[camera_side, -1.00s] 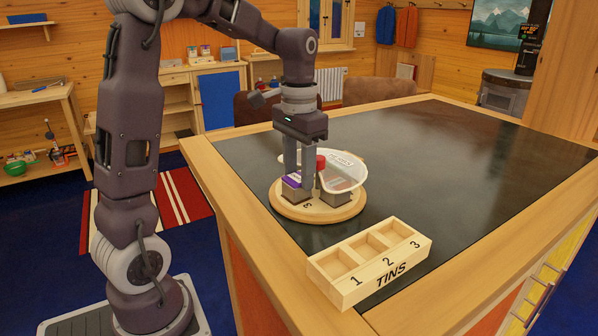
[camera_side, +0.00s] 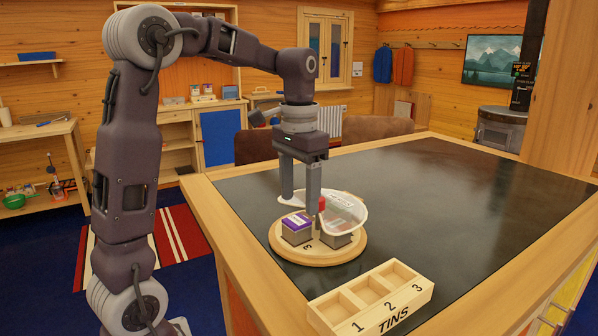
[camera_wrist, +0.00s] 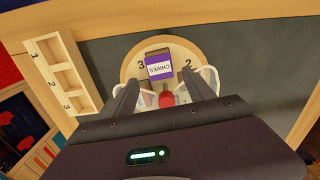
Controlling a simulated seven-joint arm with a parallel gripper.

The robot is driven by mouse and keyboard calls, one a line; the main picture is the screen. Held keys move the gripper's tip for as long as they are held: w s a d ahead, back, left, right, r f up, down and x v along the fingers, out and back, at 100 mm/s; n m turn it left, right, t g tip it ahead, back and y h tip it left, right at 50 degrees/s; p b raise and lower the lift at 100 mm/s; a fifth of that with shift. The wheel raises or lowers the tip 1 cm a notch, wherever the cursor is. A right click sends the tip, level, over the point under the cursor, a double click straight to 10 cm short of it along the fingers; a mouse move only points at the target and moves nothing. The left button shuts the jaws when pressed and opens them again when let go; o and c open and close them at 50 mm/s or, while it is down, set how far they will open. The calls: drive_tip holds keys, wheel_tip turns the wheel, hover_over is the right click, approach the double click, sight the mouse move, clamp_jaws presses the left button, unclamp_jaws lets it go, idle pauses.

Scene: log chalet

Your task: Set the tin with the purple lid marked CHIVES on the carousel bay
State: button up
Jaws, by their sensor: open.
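The tin with the purple lid (camera_side: 297,229) stands upright on the round wooden carousel (camera_side: 312,261), in front of the red knob (camera_side: 322,203) and close to the number 3. In the wrist view the lid (camera_wrist: 159,66) reads CHIVES, and the carousel (camera_wrist: 131,66) shows the numbers 3 and 2 on either side of it. My gripper (camera_side: 300,207) is open and empty, above the tin and apart from it. Its two fingers (camera_wrist: 162,84) point toward the carousel. A clear curved shield (camera_side: 347,210) covers the carousel's far and right part.
Another grey tin (camera_side: 337,240) sits on the carousel, partly behind the shield. A wooden TINS rack (camera_side: 372,298) with empty compartments 1, 2 and 3 stands at the near table edge. The dark tabletop (camera_side: 450,200) to the right is clear.

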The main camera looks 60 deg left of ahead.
sight(299, 219)
wheel_tip(299, 219, up, 7)
drive_tip(key=s+d+f+t, duration=0.2)
drive_tip(key=s+d+f, duration=0.2)
drive_tip(key=s+d, duration=0.2)
drive_tip(key=s+d+f+m+t, duration=0.1)
drive_tip(key=s+d+f+t, duration=0.2)
drive_tip(key=s+d, duration=0.3)
drive_tip(key=s+f, duration=0.1)
drive_tip(key=s, duration=0.4)
drive_tip(key=shift+s+d+f+t, duration=0.15)
drive_tip(key=shift+s+d+t, duration=0.05)
drive_tip(key=shift+d+t, duration=0.1)
